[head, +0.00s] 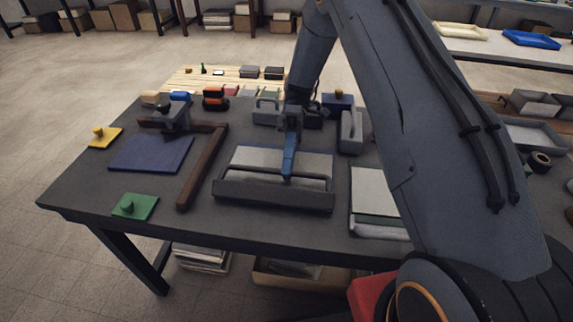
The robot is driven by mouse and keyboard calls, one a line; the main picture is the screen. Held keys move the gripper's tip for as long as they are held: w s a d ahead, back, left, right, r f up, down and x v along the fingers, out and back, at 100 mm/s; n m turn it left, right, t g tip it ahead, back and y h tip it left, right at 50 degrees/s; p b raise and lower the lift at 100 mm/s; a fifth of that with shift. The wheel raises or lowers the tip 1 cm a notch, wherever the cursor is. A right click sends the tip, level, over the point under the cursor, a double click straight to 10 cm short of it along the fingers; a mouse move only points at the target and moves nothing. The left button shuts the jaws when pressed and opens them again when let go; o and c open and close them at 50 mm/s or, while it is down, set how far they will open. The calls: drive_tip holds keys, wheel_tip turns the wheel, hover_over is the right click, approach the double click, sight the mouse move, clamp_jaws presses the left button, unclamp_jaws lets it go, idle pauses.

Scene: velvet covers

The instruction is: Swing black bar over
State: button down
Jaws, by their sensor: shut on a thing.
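The black bar (255,196) is a long dark piece across the near side of a grey panel (256,157) on the dark table. Short dark side pieces run back from both its ends along the panel. A lighter grey strip (245,176) shows just behind it. My gripper (287,178) points down with blue fingers, reaching in from behind over the panel. It is shut, its tips at the bar's upper back edge, near the middle. The exact contact is small and partly hidden by the fingers.
Left are a brown L-shaped wooden piece (203,160), a dark blue mat (152,153), a green plate (134,206) and a yellow plate (104,138). Grey boxes with handles (350,132) stand behind. A pale panel (374,190) lies right, partly behind my arm.

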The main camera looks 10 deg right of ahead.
drive_tip(key=shift+f, duration=0.3)
drive_tip(key=c, duration=1.8)
unclamp_jaws()
drive_tip(key=shift+o, duration=0.2)
drive_tip(key=shift+w+r, duration=0.1)
drive_tip(key=b+v, duration=0.2)
drive_tip(key=v, duration=0.4)
drive_tip(key=shift+w+d+r+b, duration=0.15)
drive_tip(key=shift+w+b, duration=0.2)
drive_tip(key=shift+w+d+r, duration=0.1)
drive_tip(key=shift+w+r, duration=0.2)
